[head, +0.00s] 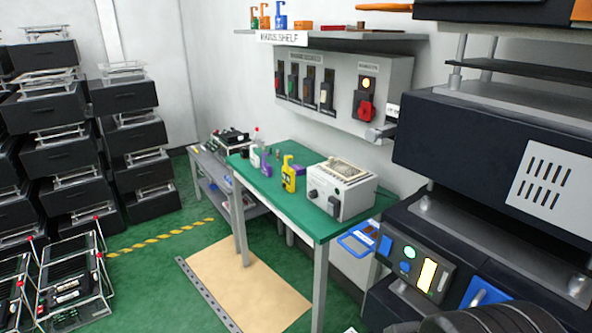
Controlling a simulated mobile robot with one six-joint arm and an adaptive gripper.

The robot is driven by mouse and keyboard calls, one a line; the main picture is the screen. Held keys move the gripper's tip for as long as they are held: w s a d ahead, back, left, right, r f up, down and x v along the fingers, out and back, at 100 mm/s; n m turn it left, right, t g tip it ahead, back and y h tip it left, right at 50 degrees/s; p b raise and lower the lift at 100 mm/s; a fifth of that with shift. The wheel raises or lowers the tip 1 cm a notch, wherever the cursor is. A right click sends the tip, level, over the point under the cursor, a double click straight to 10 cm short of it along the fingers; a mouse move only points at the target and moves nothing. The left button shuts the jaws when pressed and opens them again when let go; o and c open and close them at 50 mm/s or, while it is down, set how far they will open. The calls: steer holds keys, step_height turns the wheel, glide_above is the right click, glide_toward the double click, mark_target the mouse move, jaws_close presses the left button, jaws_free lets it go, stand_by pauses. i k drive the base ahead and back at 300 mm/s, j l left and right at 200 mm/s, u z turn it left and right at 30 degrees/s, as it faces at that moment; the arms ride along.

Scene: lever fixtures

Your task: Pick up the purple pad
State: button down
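A small purple item (299,170) shows on the green-topped table (268,181), partly hidden behind a yellow bottle (288,177). It may be the purple pad, but it is too small to tell. Another purple shape, part of a pale bottle (265,157), stands farther left on the table. My gripper's fingers are not in view.
A white box device (342,190) stands at the table's right end. A grey wall panel (340,90) with levers and a shelf hang above. A large dark machine (470,160) fills the right side. Stacked black crates (135,136) stand at left.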

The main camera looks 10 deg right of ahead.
mark_target(300, 170)
steer(key=z, duration=3.85)
steer(key=u, duration=3.85)
steer(key=z, duration=0.45)
steer(key=i+j+z, duration=0.3)
steer(key=i+j, duration=0.2)
steer(key=i+j+z, duration=0.15)
steer(key=j, duration=0.2)
steer(key=i+j+z, duration=0.3)
steer(key=i+j, duration=0.15)
steer(key=j, duration=0.3)
steer(key=i+j+z, duration=0.15)
steer(key=j, duration=0.2)
